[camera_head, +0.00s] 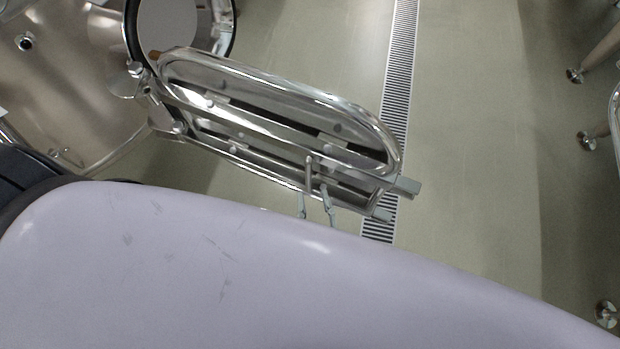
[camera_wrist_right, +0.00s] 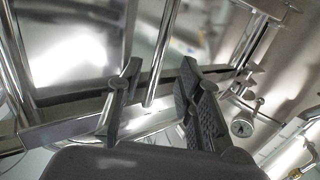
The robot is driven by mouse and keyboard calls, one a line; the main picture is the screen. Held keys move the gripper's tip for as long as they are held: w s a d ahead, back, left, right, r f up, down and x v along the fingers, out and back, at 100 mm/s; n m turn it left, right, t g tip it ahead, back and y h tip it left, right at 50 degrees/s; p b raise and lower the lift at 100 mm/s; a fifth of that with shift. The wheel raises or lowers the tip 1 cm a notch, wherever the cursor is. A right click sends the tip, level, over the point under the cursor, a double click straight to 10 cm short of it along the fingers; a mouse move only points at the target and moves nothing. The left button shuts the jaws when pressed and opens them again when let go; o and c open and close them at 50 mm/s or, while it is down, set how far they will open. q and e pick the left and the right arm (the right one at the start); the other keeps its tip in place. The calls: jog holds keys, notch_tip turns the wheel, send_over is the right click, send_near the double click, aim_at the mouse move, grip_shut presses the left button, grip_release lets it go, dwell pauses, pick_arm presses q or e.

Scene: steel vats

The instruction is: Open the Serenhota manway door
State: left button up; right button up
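The manway door (camera_head: 290,93), an oblong steel frame with bars across its face, stands swung out from the round opening (camera_head: 178,22) of the steel vat (camera_head: 75,90). Its hinge side (camera_head: 150,95) is at the left, by the opening's rim. My right gripper (camera_head: 316,196) is at the near side of the door, toward its free end. In the right wrist view its two dark fingers (camera_wrist_right: 158,78) are apart, with a thin steel rod (camera_wrist_right: 166,38) between them. Gaps show beside the rod; contact cannot be told. My left gripper is not in view.
A floor drain grate (camera_head: 400,45) runs under the door's free end. The green-grey floor (camera_head: 480,130) to the right is clear. Steel feet (camera_head: 587,141) of other equipment stand at the right edge. A round gauge (camera_wrist_right: 242,127) shows in the right wrist view.

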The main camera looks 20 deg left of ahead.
jog(key=shift+v, duration=2.7)
jog(key=shift+f, duration=0.1)
